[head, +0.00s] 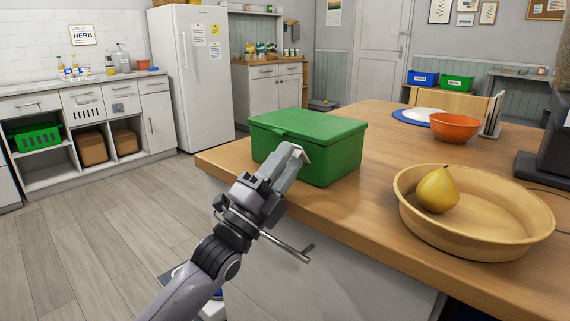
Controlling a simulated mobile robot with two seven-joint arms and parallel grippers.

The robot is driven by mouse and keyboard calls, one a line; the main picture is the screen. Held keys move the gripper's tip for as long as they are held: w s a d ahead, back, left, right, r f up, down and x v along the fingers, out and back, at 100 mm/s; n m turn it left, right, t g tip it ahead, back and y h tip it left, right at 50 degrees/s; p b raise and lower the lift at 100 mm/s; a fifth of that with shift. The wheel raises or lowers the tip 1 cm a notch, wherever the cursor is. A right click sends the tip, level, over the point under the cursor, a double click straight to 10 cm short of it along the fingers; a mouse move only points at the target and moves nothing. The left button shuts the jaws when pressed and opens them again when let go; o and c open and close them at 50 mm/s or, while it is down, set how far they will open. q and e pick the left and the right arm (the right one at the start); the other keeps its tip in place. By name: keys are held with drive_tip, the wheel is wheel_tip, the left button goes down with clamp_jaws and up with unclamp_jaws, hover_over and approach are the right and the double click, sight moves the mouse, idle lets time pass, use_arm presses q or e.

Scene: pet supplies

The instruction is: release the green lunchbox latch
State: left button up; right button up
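The green lunchbox (335,155) stands on the near left part of the wooden counter with its lid down. A small green tab that looks like the latch (279,132) shows at the lid's near left edge, just above my gripper. My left gripper (297,152) reaches up from below, its fingertips at the lunchbox's near left side, just below the lid rim. I cannot tell if it touches the box. The fingers overlap in this view, so their gap is hidden. They also hide part of the box's side. My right gripper is not in view.
A wooden bowl (480,239) holding a yellow pear (438,190) stands right of the lunchbox. An orange bowl (455,127) and a blue-rimmed plate (399,117) are farther back. The counter (375,208) between box and wooden bowl is clear. Its edge runs below the lunchbox.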

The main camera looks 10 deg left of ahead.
use_arm(q)
drive_tip(key=v, duration=0.7)
idle(0.4)
drive_tip(key=shift+f, duration=0.1)
